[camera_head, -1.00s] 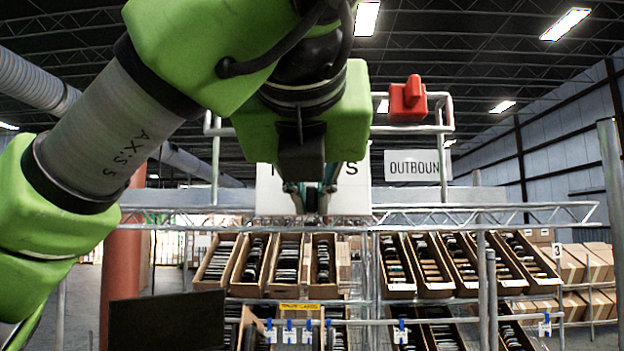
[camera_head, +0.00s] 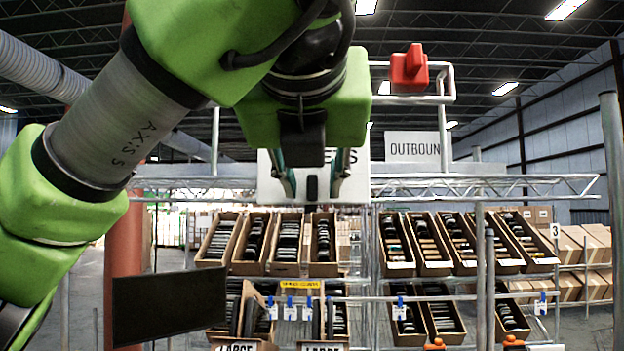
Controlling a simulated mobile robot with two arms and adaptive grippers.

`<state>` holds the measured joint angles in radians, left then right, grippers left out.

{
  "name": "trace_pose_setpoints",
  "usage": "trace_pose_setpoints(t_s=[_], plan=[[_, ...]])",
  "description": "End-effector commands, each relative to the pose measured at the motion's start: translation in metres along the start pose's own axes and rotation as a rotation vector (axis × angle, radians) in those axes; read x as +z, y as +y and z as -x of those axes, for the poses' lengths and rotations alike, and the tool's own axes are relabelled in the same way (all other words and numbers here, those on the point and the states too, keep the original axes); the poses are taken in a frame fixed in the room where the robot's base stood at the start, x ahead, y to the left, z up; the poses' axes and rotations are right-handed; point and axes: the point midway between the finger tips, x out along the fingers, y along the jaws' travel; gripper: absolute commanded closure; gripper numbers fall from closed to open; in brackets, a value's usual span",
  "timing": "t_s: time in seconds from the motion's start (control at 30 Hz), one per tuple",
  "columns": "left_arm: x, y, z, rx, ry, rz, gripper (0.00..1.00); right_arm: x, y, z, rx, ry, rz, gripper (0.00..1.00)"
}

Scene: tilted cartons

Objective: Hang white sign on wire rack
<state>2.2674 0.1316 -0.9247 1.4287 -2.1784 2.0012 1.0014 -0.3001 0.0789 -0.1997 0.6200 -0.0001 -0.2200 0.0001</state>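A large white sign (camera_head: 356,184) with dark letters stands upright against the metal wire rack (camera_head: 480,187), around its top truss. My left gripper (camera_head: 314,192) comes down from above in front of the sign. Its two fingers are spread apart, with the sign's white face visible between and beside them. I cannot tell whether a finger touches the sign or how the sign is held to the rack. My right gripper is not in view.
An "OUTBOUND" sign (camera_head: 413,148) is right of the white sign. A red object (camera_head: 408,68) sits on the upper rail. Tilted cartons (camera_head: 287,246) fill the shelves below. A dark panel (camera_head: 168,306) is at lower left, and a grey post (camera_head: 611,180) at right.

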Motion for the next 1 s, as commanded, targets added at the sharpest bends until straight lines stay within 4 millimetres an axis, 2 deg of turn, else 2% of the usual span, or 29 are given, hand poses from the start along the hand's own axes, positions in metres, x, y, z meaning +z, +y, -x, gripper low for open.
trace_pose_setpoints(t_s=[0.23, 0.37, 0.8, 1.0], plan=[[0.0, 0.0, 0.001, 0.0, 0.001, 0.0, 0.71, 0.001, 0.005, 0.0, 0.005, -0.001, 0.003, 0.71], [0.001, 0.0, 0.009, 0.0, -0.002, 0.0, 0.71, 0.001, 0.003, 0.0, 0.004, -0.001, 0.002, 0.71], [0.001, 0.0, 0.089, 0.001, -0.005, 0.001, 0.71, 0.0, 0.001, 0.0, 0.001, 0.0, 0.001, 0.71], [0.001, 0.0, 0.112, 0.001, -0.002, 0.001, 0.71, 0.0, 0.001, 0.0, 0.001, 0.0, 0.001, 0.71]])
